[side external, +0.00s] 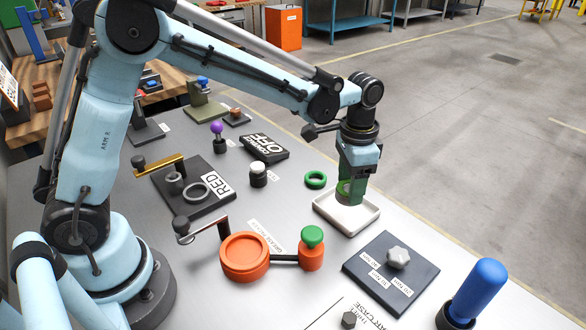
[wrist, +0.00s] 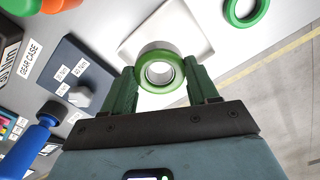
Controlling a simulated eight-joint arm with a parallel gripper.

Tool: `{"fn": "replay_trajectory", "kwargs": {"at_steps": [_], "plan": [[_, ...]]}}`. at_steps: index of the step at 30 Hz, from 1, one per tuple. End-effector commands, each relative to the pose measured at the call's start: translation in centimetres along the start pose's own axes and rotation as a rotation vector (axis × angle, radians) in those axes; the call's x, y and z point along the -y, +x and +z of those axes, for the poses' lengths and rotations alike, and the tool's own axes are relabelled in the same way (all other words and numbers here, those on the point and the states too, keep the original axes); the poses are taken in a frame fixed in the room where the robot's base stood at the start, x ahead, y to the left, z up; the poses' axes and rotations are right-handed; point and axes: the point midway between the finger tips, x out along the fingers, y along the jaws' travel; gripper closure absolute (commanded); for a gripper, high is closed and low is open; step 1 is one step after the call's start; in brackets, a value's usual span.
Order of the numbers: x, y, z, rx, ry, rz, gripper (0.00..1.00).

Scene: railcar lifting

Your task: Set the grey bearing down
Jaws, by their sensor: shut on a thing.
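My gripper (side external: 350,190) is above the white tray (side external: 372,214), with its fingers pointing down. In the wrist view its green fingers (wrist: 162,88) are shut on the grey bearing (wrist: 146,50), a short ring with an open bore and a green band on the side nearest the camera. In the side view the fingers mostly hide the bearing. The tray (wrist: 205,58) lies beyond the bearing in the wrist view. The bearing overlaps the tray in the picture; I cannot tell whether it touches the tray floor.
A loose green ring (side external: 316,180) lies just behind the tray. A dark block with a grey knob (side external: 398,257) stands in front of it, and a blue-handled tool (side external: 478,290) is at the near right. An orange dish (side external: 244,256) and green-topped orange pot (side external: 312,250) stand to the left.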

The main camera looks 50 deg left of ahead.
Motion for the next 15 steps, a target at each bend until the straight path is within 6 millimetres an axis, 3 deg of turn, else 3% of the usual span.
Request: {"fn": "replay_trajectory", "kwargs": {"at_steps": [5, 15], "plan": [[0.9, 0.8, -0.2, 0.000, 0.000, 0.000, 0.66], [0.9, 4.5, -0.2, 0.000, 0.000, 0.000, 0.66]]}}
